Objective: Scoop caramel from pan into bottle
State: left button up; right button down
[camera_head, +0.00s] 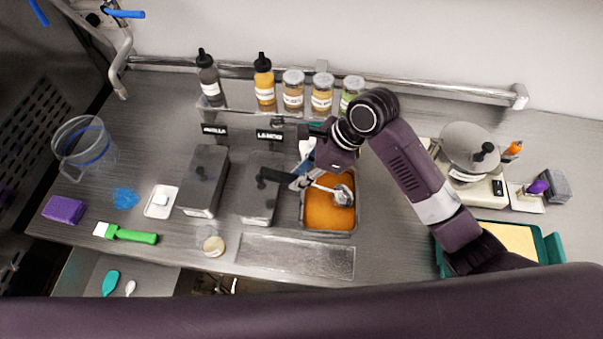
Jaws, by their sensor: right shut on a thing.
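The caramel pan (355,226) is an open metal pan with orange caramel (327,213) in it, at the middle of the counter. My right gripper (303,180) is shut on a metal scoop (343,195) at the pan's upper left. The scoop's round bowl is over the caramel near the pan's right side; I cannot tell whether it touches the caramel. A dark bottle (208,83) and an amber bottle (264,84) stand upright at the back, both with black tops. A small clear jar (213,244) stands near the front edge. My left gripper is not in view.
Two lidded metal pans (204,183) (258,205) stand left of the caramel. Labelled jars (293,90) line the back below a rail. A scale with a metal pot (468,147) and a green tray (552,247) are at right. A green brush (130,235) and purple sponge (64,210) lie at left.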

jog(key=shift+w+a+r, duration=0.1)
jog(key=shift+r, duration=1)
jog(key=shift+a+r, duration=0.1)
jog(key=shift+r, duration=0.95)
jog(key=shift+a+r, duration=0.2)
jog(key=shift+a, duration=0.05)
jog(key=a+h, duration=0.2)
jog(key=h, duration=0.1)
jog(key=shift+w+a+f, duration=0.15)
jog(key=shift+w+a, duration=0.05)
jog(key=shift+a, duration=0.05)
jog(key=shift+a+g+h, duration=0.1)
jog(key=shift+g+h, duration=0.2)
jog(key=shift+h, duration=0.1)
